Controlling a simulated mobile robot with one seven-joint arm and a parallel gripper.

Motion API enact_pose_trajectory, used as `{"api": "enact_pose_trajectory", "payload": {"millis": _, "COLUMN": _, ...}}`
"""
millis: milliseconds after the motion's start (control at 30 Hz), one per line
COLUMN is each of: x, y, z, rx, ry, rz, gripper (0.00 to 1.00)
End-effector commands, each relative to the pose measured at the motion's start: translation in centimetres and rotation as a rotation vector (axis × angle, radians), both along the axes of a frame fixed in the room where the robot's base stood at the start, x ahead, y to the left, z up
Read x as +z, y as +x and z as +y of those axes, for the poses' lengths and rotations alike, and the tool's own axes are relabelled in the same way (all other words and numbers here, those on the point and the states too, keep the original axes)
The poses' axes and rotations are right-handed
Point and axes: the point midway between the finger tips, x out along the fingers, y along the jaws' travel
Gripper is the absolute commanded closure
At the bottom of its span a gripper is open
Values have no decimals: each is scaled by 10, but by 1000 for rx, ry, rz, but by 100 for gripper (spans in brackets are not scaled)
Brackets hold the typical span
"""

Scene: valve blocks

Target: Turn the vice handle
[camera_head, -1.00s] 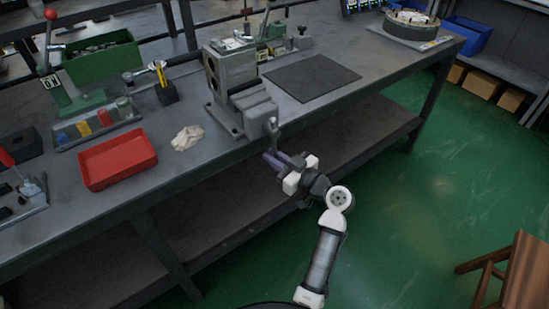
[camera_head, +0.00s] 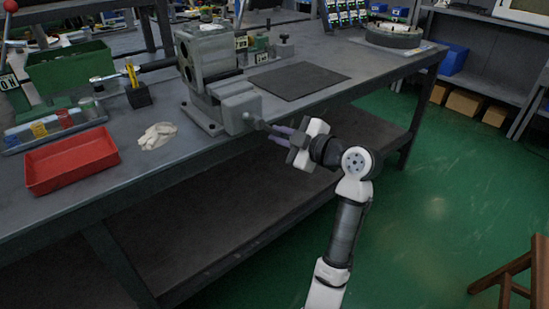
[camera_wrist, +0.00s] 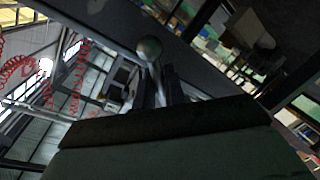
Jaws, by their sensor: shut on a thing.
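The grey vice (camera_head: 236,103) is on the front edge of the workbench in the head view. Its handle (camera_head: 257,124) is a thin metal bar sticking out from the front screw, sloping down to the right. My gripper (camera_head: 275,133) is at the outer part of this bar, in front of the bench edge, with its fingers shut on it. In the wrist view the handle's round knob (camera_wrist: 149,48) shows just beyond the fingers (camera_wrist: 160,88). The gripped stretch of bar is mostly hidden by the fingers.
On the bench (camera_head: 190,165) are a red tray (camera_head: 72,160), a crumpled cloth (camera_head: 157,135), a black block holding a yellow-handled tool (camera_head: 137,95), and a dark mat (camera_head: 300,79). A wooden stool (camera_head: 510,280) stands at lower right. The green floor (camera_head: 430,200) is clear between.

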Motion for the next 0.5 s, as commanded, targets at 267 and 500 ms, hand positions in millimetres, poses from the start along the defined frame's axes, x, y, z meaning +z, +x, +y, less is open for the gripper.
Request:
{"api": "enact_pose_trajectory", "payload": {"millis": 267, "x": 18, "y": 8, "z": -13, "rx": -4, "ry": -216, "rz": -159, "gripper": 100}}
{"api": "enact_pose_trajectory", "payload": {"millis": 500, "x": 39, "y": 12, "z": -18, "rx": -4, "ry": -401, "rz": -293, "gripper": 100}}
